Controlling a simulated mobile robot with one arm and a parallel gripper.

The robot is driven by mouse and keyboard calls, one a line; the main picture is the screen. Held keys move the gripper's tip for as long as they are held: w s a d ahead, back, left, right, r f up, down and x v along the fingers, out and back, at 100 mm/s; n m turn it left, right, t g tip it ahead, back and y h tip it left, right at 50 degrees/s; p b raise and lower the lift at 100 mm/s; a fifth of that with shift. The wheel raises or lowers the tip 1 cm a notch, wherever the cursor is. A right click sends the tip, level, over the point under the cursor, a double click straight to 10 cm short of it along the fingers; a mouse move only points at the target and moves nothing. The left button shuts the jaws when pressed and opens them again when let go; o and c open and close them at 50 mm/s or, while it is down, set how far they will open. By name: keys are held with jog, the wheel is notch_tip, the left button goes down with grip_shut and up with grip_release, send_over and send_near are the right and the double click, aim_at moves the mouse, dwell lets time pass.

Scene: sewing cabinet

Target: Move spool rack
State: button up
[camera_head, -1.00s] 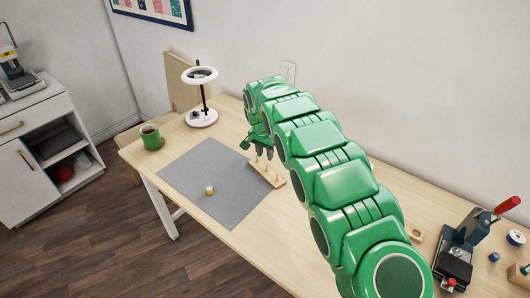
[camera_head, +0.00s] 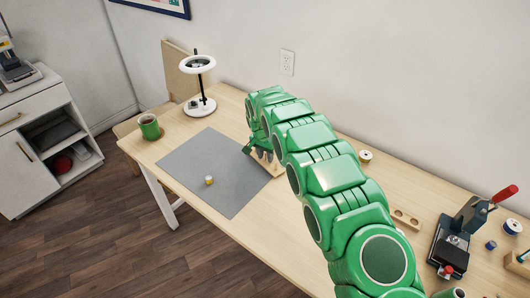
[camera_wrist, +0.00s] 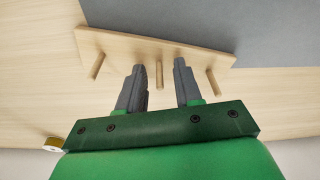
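The spool rack (camera_head: 274,173) is a light wooden board with upright pegs on the table, at the right edge of the grey mat. In the wrist view the rack (camera_wrist: 115,42) shows three pegs. My gripper (camera_wrist: 159,70) is open and empty over the rack's near side. Its two grey fingers stand apart, one on each side of the middle peg, with gaps to it. Whether the fingertips touch the board cannot be told. In the head view my gripper (camera_head: 264,156) and arm hide much of the rack.
The grey mat (camera_head: 215,155) holds a small yellowish spool (camera_head: 209,181). A green mug (camera_head: 149,127) and a ring lamp (camera_head: 199,64) stand at the left. Another spool (camera_head: 365,156) lies behind my arm. A press (camera_head: 458,235) with a red handle stands at the right.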

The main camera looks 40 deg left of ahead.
jog(key=shift+c, duration=0.3)
grip_shut()
jog(key=shift+d, duration=0.15)
jog(key=shift+d, duration=9.85)
jog(key=shift+o, duration=0.3)
grip_release()
